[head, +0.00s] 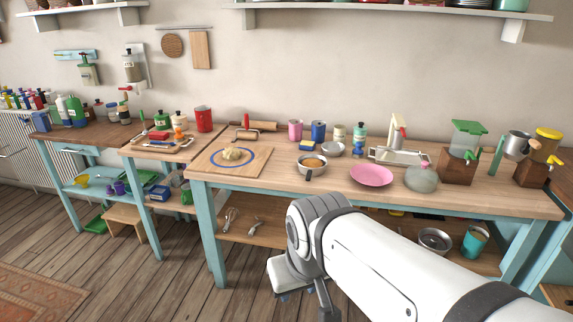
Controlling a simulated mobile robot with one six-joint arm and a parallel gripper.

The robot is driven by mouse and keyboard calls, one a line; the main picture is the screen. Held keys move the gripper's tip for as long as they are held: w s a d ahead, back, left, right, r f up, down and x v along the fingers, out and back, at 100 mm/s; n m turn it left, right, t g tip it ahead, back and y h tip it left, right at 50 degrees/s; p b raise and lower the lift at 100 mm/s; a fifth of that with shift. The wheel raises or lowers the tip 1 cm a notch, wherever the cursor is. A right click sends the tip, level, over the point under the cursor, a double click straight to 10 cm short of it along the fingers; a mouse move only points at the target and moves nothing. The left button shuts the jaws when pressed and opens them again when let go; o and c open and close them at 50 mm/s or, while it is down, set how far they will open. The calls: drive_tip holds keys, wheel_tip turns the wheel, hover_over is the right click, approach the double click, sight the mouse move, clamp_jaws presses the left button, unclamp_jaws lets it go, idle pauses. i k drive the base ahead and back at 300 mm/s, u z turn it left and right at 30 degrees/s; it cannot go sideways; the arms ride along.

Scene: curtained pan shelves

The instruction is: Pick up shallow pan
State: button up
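A small round pan (312,165) with brown contents and a short handle stands on the long wooden table, in front of a grey bowl. I cannot tell which of these, if either, is the shallow pan. My arm reaches in from the lower right and bends in front of the table. My gripper (285,277) seems to be the small white end part low beside the arm joint, above the floor and apart from both pans. Its fingers are not clear.
A blue-green mug (475,242) stands on the lower shelf. Wooden floor (170,280) is open at the lower left.

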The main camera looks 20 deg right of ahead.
sight(309, 173)
drive_tip(key=z, duration=0.05)
drive_tip(key=i, duration=1.5)
drive_tip(key=u, duration=0.1)
